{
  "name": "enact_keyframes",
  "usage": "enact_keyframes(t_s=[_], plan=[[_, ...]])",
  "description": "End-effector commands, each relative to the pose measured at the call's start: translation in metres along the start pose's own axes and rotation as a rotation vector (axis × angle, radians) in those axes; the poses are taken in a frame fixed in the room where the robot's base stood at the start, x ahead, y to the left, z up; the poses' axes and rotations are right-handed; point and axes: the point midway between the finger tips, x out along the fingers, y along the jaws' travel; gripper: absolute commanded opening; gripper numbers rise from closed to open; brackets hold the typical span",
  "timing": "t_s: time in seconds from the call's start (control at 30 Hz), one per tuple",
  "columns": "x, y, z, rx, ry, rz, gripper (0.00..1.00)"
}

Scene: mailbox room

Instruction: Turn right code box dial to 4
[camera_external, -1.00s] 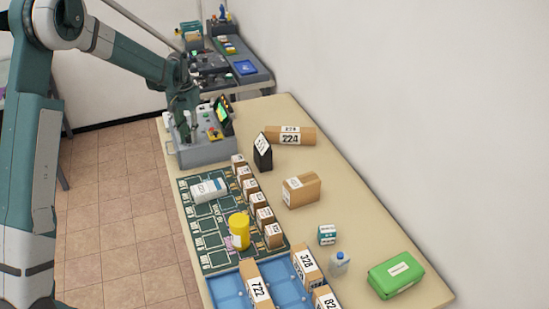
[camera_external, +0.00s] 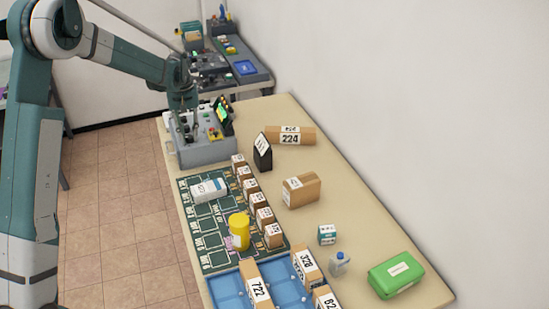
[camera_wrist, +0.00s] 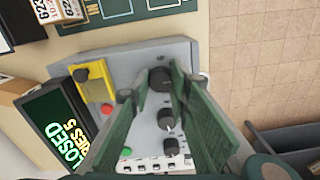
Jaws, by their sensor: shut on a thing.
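The code box (camera_external: 205,152) is a grey console at the far left end of the table. In the wrist view its grey panel (camera_wrist: 140,70) carries several black dials in a row. My gripper (camera_wrist: 160,76) points down at the panel, its green fingers on either side of the end dial (camera_wrist: 160,84), shut on it. Two smaller dials, a middle one (camera_wrist: 166,120) and a lower one (camera_wrist: 171,147), show between the fingers, not held. The setting of the gripped dial cannot be read. In the external view my gripper (camera_external: 185,130) hides the dials.
A yellow plate with a dark button (camera_wrist: 93,80), a red button (camera_wrist: 106,108) and a green button (camera_wrist: 126,152) sit beside the dials. Parcels, including box 224 (camera_external: 292,136), stand nearby.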

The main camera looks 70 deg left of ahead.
Motion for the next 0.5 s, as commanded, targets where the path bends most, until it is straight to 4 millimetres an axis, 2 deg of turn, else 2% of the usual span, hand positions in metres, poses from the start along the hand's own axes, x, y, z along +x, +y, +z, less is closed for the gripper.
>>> enact_keyframes(t_s=[0.2,0.23,0.33,0.5], plan=[[-0.0008,-0.0002,-0.0012,0.000,0.002,0.000,0.07],[-0.0008,-0.0003,-0.0012,0.000,0.002,0.000,0.22],[-0.0007,-0.0003,-0.0010,0.001,0.002,0.000,0.35],[-0.0004,-0.0001,-0.0006,0.001,0.001,0.000,0.35]])
